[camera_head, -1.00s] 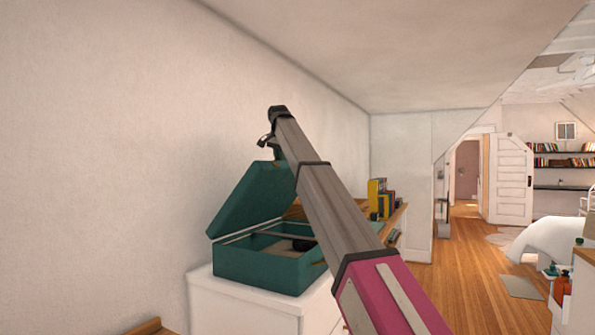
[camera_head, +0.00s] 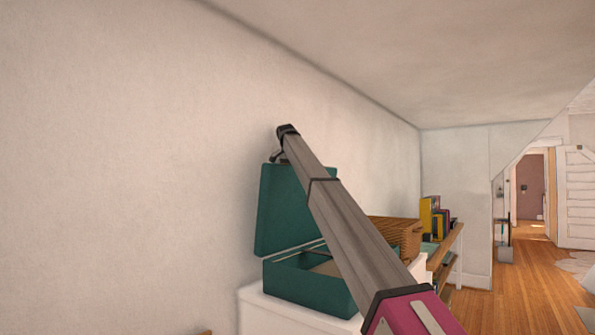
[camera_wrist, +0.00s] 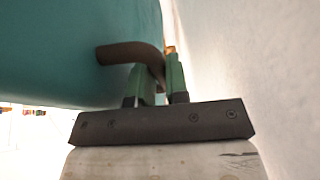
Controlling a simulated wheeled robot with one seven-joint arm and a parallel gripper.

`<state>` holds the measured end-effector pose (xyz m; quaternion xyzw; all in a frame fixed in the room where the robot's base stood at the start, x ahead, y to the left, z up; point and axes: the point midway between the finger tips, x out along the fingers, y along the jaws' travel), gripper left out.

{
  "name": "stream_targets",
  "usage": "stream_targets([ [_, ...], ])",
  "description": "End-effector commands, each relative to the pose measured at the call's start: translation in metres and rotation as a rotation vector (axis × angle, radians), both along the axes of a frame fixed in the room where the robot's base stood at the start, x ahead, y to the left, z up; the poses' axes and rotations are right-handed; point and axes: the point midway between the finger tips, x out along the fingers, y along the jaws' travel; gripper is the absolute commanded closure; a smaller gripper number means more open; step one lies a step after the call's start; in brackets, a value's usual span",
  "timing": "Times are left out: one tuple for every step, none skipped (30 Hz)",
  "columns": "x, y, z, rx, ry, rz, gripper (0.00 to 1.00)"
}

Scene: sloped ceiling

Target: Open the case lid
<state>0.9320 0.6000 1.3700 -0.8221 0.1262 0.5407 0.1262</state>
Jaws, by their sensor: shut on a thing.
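The teal case stands on a white cabinet in the head view, with its lid (camera_head: 285,212) raised nearly upright from its base (camera_head: 308,284). The open base shows a lighter interior, partly hidden by my arm. My gripper (camera_head: 280,154) is at the lid's top edge, beside the wall. In the wrist view my gripper (camera_wrist: 163,76) has its green fingers shut on a dark curved handle (camera_wrist: 122,52) on the teal lid (camera_wrist: 65,45).
The white cabinet (camera_head: 262,312) carries the case. A pale wall (camera_head: 130,160) runs close behind the lid. A wicker basket (camera_head: 398,235) and several books (camera_head: 432,215) stand to the right. Open wooden floor (camera_head: 520,285) lies farther right.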

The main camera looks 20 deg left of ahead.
Motion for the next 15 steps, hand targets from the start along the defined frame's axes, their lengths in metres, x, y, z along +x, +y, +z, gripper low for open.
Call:
stream_targets([
  [-0.0003, 0.0007, -0.0077, -0.006, 0.010, 0.005, 1.00],
  [-0.0003, 0.0008, -0.0078, -0.007, 0.011, 0.005, 1.00],
  [-0.0003, 0.0008, -0.0079, -0.008, 0.011, 0.006, 1.00],
  [-0.0003, 0.0007, -0.0079, -0.008, 0.011, 0.005, 1.00],
  [-0.0004, 0.0006, -0.0080, -0.008, 0.011, 0.005, 1.00],
  [-0.0004, 0.0005, -0.0080, -0.008, 0.011, 0.005, 1.00],
  [-0.0004, 0.0004, -0.0080, -0.008, 0.011, 0.005, 1.00],
  [-0.0004, 0.0004, -0.0081, -0.008, 0.011, 0.004, 1.00],
  [-0.0005, 0.0004, -0.0080, -0.008, 0.011, 0.004, 1.00],
  [-0.0005, 0.0003, -0.0080, -0.008, 0.011, 0.004, 1.00],
  [-0.0004, 0.0002, -0.0081, -0.008, 0.011, 0.004, 1.00],
  [-0.0004, 0.0001, -0.0081, -0.007, 0.011, 0.005, 0.75],
  [-0.0003, 0.0002, -0.0080, -0.007, 0.011, 0.005, 0.66],
  [-0.0003, 0.0001, -0.0078, -0.007, 0.010, 0.004, 0.60],
  [-0.0002, 0.0000, -0.0077, -0.007, 0.010, 0.004, 0.60],
])
